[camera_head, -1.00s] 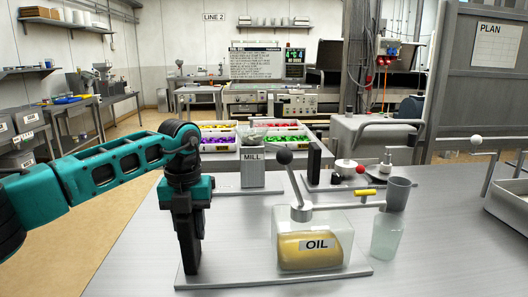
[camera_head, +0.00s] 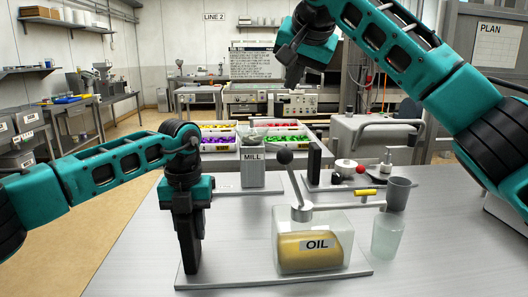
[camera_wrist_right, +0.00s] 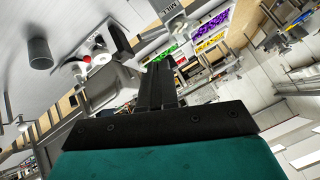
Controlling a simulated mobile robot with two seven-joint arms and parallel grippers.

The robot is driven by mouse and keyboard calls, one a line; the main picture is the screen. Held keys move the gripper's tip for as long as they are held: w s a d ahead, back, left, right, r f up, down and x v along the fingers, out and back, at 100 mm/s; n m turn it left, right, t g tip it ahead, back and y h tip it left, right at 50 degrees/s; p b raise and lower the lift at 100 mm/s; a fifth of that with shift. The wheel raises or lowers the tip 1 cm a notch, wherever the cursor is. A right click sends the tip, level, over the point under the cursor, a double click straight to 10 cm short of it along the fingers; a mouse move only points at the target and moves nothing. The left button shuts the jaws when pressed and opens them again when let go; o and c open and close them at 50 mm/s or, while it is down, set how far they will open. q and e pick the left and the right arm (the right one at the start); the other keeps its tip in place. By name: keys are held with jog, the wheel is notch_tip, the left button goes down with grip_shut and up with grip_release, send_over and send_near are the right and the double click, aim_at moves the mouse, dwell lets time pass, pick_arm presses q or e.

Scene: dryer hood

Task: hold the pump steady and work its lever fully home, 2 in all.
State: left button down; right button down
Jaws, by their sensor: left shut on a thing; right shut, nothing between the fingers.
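The pump (camera_head: 315,240) is a clear box labelled OIL, with yellow oil inside, on a grey base plate (camera_head: 235,283). Its lever (camera_head: 292,182) stands up from the hub, leaning slightly left, with a dark ball on top. My left gripper (camera_head: 189,268) points down at the left end of the base plate, left of the pump. It is shut on a part there that its fingers hide. My right gripper (camera_head: 291,84) is shut and empty, high above and behind the lever; its fingers also show in the right wrist view (camera_wrist_right: 158,90).
Right of the pump are a clear bottle (camera_head: 386,238), a grey cup (camera_head: 398,192) and a yellow bar (camera_head: 365,193). Behind stand the grey MILL block (camera_head: 252,178) and a plate with a white pot (camera_head: 346,166) and red ball (camera_head: 360,168). The table front right is clear.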

jog(key=s+a+f+n+g+h, duration=0.1)
jog(key=s+a+f+n+h, duration=0.2)
jog(key=s+a, duration=0.45)
jog(key=s+a+f+n+g+h, duration=0.1)
jog(key=s+a+f+n+h, duration=0.15)
jog(key=s+a, duration=0.5)
send_near(291, 178)
jog(key=shift+w+a+f, duration=0.9)
jog(key=shift+w+f, duration=0.1)
jog(key=shift+w, duration=0.85)
jog(key=shift+m+h, duration=0.25)
jog(key=shift+h, duration=0.2)
jog(key=shift+d+r+g+y, duration=0.1)
jog(key=shift+d+g+y, duration=0.25)
jog(key=shift+y, duration=0.35)
jog(key=shift+d+r+m+y, duration=0.1)
jog(key=shift+d+m+y, duration=0.05)
jog(key=shift+m+y, duration=0.15)
